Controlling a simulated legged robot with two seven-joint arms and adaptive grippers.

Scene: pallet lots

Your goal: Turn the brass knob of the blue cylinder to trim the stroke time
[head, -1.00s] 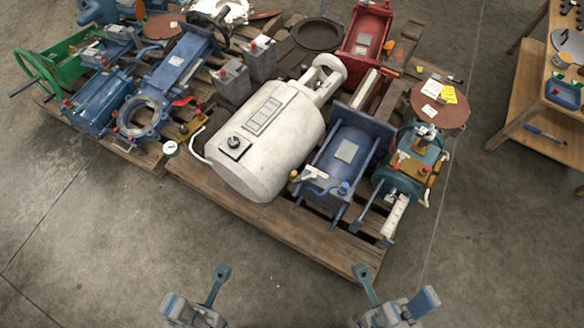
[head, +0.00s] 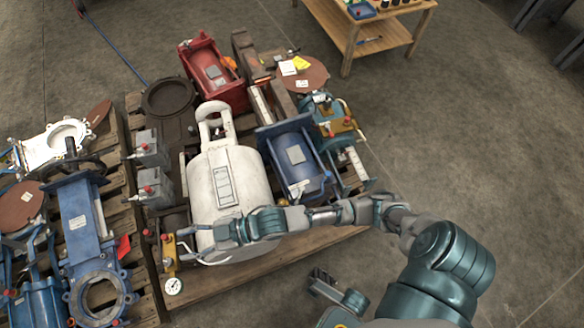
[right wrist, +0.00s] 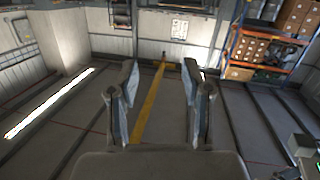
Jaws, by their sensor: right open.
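The blue cylinder (head: 292,148) lies on the pallet (head: 192,292), right of a white tank. A white tag (head: 299,187) and a small blue cap sit at its near end. I cannot make out the brass knob; my right forearm passes close in front of that end. My right gripper (head: 192,244) is open and empty, in front of the white tank's near end, left of the blue cylinder. Its spread fingers (right wrist: 160,98) show in the right wrist view with nothing between them. What seems to be my left gripper (head: 338,290) is low, partly behind my right arm.
A gauge (head: 174,286) is at the pallet's left corner. Floor is free at the right. A wooden table (head: 372,30) is beyond.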

